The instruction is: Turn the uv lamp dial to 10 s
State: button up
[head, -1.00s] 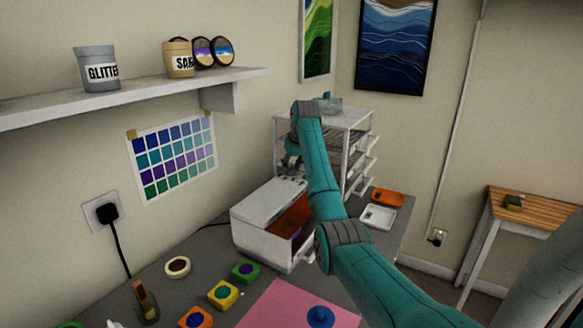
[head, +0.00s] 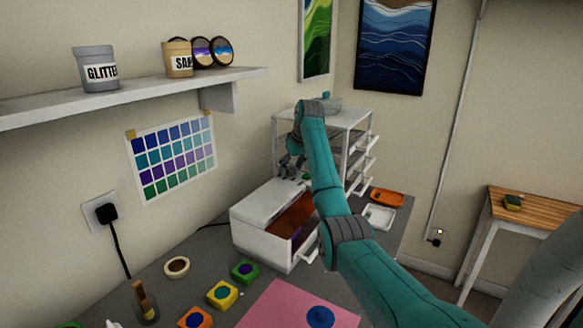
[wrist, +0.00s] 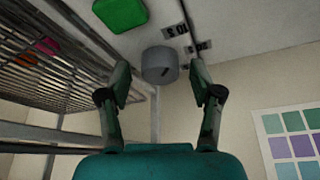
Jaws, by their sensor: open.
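The UV lamp is a white box (head: 256,212) with an open front in the head view, standing on the grey table by the wall. In the wrist view, its dial is a grey cylinder (wrist: 152,62) with a dark mark on its face. A "10 S" label (wrist: 175,30) is on the panel close to the dial; a second label beside it is too slanted to read. A green button (wrist: 120,14) is at the upper left. My gripper (wrist: 160,75) is open, one finger to each side of the dial; contact is not visible. In the head view, it hangs over the lamp's back end.
A white drawer rack (head: 345,130) stands just behind the lamp, close to my gripper. Orange (head: 387,197) and white trays (head: 378,217) lie to the right. A pink mat (head: 285,305) and several colored pots lie in front. A shelf (head: 150,92) hangs on the left wall.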

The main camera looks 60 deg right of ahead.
jog(key=v, duration=0.7)
jog(key=shift+r, duration=0.2)
jog(key=shift+s, duration=0.1)
